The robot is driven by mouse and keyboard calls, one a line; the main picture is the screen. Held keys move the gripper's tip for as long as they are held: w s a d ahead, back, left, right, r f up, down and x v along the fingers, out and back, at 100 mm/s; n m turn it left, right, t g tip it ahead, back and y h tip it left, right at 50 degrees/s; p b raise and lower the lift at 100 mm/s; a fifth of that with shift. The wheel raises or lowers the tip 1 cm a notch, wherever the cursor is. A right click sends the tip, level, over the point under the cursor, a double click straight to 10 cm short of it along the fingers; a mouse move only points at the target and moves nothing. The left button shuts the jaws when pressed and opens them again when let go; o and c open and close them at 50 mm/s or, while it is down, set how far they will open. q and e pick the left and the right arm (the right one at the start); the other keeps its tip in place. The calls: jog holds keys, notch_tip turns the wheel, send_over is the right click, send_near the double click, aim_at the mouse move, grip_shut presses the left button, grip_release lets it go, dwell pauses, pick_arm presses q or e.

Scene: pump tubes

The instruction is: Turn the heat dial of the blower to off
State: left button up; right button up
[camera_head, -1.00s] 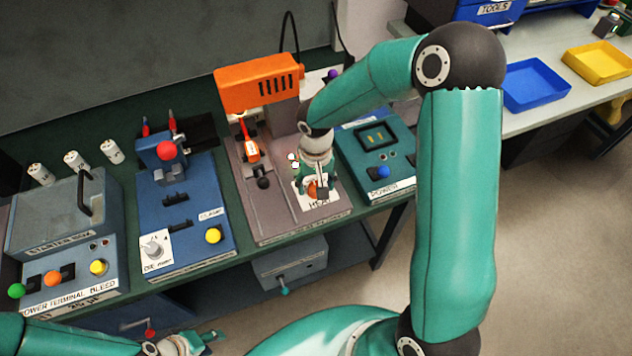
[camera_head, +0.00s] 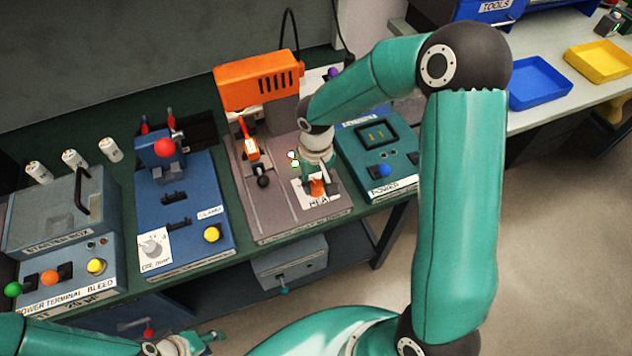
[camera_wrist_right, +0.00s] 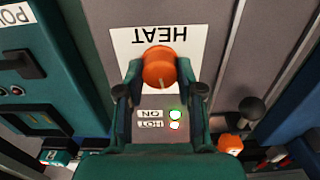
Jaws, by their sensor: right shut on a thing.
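The blower is the orange housing (camera_head: 258,80) on a grey base (camera_head: 275,205) in the head view. Its heat dial is an orange knob on a white plate marked HEAT; it shows in the head view (camera_head: 317,187) and in the right wrist view (camera_wrist_right: 159,67). My right gripper (camera_wrist_right: 160,72) is shut on the knob, one finger on each side.
A black-knobbed lever (camera_head: 263,181) stands on the blower base left of the dial. The blue POWER box (camera_head: 375,160) stands close on the right, the blue clamp unit (camera_head: 185,215) on the left. Floor is free in front of the bench.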

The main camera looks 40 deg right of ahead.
aim_at(316, 184)
jog(key=n, duration=0.3)
jog(key=shift+b, duration=0.4)
jog(key=shift+n, duration=2)
jog(key=shift+w, duration=0.1)
jog(key=o, duration=1.2)
jog(key=shift+c, duration=0.2)
notch_tip(316, 184, up, 12)
